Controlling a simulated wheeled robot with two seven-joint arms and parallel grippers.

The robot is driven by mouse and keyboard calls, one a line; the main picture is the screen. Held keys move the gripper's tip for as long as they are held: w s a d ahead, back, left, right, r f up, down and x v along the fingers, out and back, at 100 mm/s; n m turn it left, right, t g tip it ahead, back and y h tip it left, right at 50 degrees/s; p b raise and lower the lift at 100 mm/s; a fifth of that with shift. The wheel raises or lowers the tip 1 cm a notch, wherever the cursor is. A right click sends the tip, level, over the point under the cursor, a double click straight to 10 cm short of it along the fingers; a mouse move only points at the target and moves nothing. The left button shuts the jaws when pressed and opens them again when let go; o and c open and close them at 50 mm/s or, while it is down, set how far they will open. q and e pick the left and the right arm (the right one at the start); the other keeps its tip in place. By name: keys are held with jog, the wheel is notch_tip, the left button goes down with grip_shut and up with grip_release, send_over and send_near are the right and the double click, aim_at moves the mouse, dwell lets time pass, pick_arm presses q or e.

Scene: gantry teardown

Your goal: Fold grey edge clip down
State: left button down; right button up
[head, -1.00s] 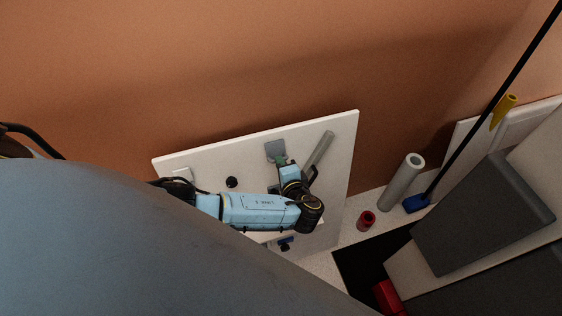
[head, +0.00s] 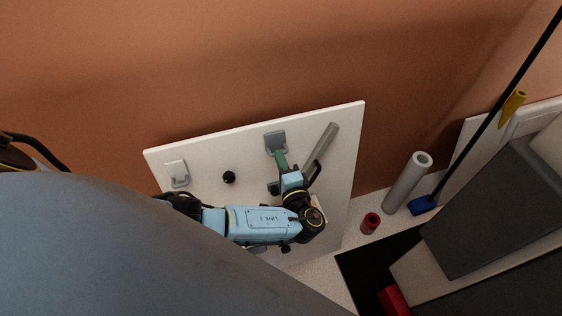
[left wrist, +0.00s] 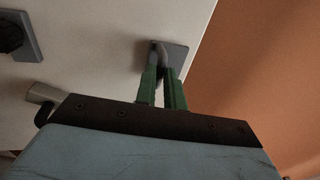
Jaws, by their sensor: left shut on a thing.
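A grey edge clip (head: 275,141) sits near the top edge of a white upright panel (head: 210,158). My left gripper (head: 280,158), with green fingers, reaches up to it from below. In the left wrist view, the fingers (left wrist: 162,84) are shut on the clip's rounded grey lever, just in front of its square plate (left wrist: 177,57). The fingers hide part of the lever, and its exact angle is hard to tell. A second grey clip (head: 179,176) is on the panel's left side, apart from the gripper. My right gripper is not in view.
A black knob (head: 229,177) and a slanted grey bar (head: 322,148) are on the panel either side of my left arm. At right stand a grey tube (head: 407,183), a red cup-like piece (head: 370,223) and dark grey blocks (head: 480,215). An orange wall is behind.

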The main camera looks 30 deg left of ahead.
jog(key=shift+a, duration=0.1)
pick_arm(q)
jog(key=c, duration=1.6)
grip_release()
jog(key=shift+o, duration=0.5)
jog(key=v, duration=1.3)
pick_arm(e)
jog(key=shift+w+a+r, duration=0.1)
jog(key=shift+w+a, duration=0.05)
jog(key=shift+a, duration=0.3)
pick_arm(q)
jog(key=shift+s, duration=0.1)
